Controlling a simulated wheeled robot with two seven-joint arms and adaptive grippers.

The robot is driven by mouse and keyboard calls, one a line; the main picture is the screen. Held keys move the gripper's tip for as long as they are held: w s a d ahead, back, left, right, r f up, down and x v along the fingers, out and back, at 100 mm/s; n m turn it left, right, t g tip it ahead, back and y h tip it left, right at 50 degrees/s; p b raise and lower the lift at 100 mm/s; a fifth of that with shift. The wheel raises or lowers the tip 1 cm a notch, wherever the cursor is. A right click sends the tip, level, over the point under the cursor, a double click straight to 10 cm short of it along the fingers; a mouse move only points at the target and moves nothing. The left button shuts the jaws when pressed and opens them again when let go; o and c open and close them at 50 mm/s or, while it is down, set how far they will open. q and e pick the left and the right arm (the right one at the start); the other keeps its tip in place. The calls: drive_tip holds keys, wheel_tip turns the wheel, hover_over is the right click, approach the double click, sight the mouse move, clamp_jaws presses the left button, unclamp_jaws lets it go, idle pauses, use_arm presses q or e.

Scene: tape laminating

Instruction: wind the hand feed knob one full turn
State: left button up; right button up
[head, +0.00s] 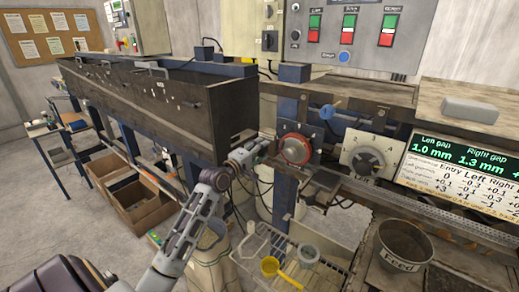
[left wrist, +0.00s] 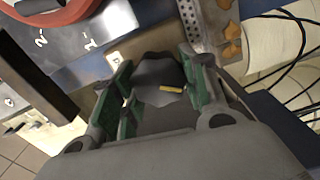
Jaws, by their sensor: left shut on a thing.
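The hand feed knob appears to be the dark grey lobed knob (left wrist: 150,70) with a short yellow mark (left wrist: 171,89) in the left wrist view. It sits between the green-padded fingers of my left gripper (left wrist: 158,80), which is shut on it, one finger on each side. In the head view my left gripper (head: 260,147) reaches the machine front just left of the red dial (head: 295,150). The knob is hidden there behind the fingers. My right gripper is in neither view.
A red ring (left wrist: 50,12) on a numbered plate lies close beside the gripper. A grey dial (head: 364,161) and gap display (head: 450,160) stand to the right. A wire basket (head: 262,262) holds a yellow item below. The long dark trough (head: 165,100) is at left.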

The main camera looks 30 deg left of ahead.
use_arm(q)
drive_tip(key=m, duration=0.2)
drive_tip(key=shift+m+p, duration=0.3)
drive_tip(key=shift+m, duration=0.1)
drive_tip(key=m, duration=0.4)
drive_tip(key=shift+d+p, duration=0.1)
drive_tip(key=shift+p, duration=0.3)
drive_tip(key=shift+m, duration=1.1)
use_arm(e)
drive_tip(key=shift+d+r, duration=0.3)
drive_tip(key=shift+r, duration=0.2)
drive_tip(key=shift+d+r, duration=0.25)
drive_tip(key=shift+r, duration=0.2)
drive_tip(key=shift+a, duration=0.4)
use_arm(q)
drive_tip(key=o, duration=1.1)
drive_tip(key=shift+c, duration=0.2)
drive_tip(key=shift+r, duration=0.1)
drive_tip(key=shift+s, duration=0.1)
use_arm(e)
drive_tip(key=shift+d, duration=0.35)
use_arm(q)
drive_tip(key=shift+s, duration=0.1)
